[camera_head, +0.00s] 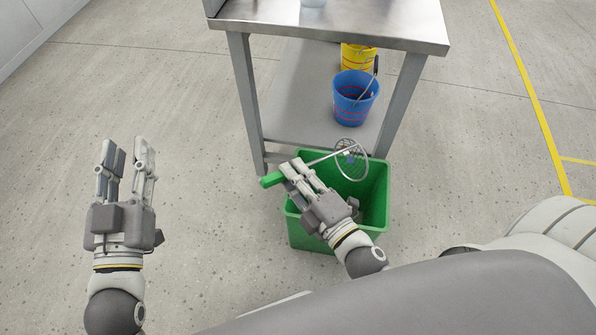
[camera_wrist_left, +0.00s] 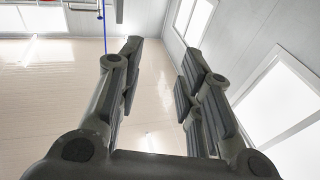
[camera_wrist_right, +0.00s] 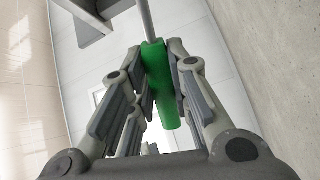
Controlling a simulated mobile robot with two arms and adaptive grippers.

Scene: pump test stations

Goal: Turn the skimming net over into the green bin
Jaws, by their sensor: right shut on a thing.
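The skimming net has a green handle (camera_head: 271,180), a thin metal rod and a round mesh hoop (camera_head: 351,160). My right gripper (camera_head: 289,174) is shut on the green handle, which also shows between the fingers in the right wrist view (camera_wrist_right: 158,80). The hoop is over the opening of the green bin (camera_head: 376,200), with small bluish and whitish bits visible at the mesh. I cannot tell whether they lie in the net or below it. My left gripper (camera_head: 127,155) is open and empty over the floor to the left; its spread fingers also show in the left wrist view (camera_wrist_left: 160,85).
A steel table (camera_head: 340,22) stands behind the bin. Its lower shelf (camera_head: 300,90) holds a blue bucket (camera_head: 352,108) with a thin tool in it and a yellow bucket (camera_head: 356,56). The floor to the left is clear. A yellow floor line (camera_head: 528,90) runs at the right.

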